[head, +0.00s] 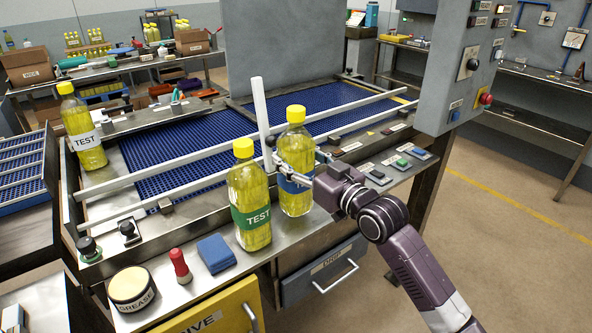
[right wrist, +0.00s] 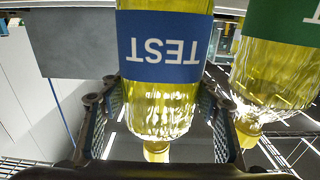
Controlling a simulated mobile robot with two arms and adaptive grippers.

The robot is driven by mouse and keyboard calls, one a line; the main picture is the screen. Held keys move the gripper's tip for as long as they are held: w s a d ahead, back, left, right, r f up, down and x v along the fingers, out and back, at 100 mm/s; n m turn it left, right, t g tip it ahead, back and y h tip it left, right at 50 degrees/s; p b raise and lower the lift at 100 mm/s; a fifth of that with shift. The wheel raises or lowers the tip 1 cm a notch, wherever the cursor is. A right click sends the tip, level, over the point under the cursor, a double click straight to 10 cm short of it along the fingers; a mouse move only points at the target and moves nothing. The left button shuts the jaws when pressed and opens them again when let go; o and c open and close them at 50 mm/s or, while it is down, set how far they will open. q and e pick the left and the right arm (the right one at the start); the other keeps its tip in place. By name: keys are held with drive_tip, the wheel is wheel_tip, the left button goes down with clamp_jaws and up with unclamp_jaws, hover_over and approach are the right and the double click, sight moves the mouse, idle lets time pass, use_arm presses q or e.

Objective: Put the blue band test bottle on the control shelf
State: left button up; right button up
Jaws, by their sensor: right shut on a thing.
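The blue band test bottle (head: 295,202) is a yellow bottle with a yellow cap, upright at the conveyor's front side. My right gripper (head: 291,168) comes in from the right and is shut around it. In the right wrist view its blue TEST label (right wrist: 165,48) appears upside down between the fingers (right wrist: 162,95). I cannot tell whether its base touches the steel. A green band test bottle (head: 250,212) stands close by at its left. No sign naming the control shelf is legible; a steel ledge with small controls (head: 403,162) lies right of the bottle. My left gripper is out of view.
A white-band test bottle (head: 84,140) stands at the conveyor's left end. White rails (head: 330,130) and an upright white bar (head: 260,105) are close behind the held bottle. A grease tin (head: 131,285), red object (head: 180,267) and blue block (head: 216,253) occupy the front left ledge.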

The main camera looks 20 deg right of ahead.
drive_tip(key=shift+f, duration=1.6)
drive_tip(key=shift+f, duration=0.15)
drive_tip(key=o, duration=2)
drive_tip(key=shift+f, duration=0.2)
drive_tip(key=shift+r, duration=0.1)
drive_tip(key=shift+b+v, duration=0.95)
drive_tip(key=shift+v, duration=5.1)
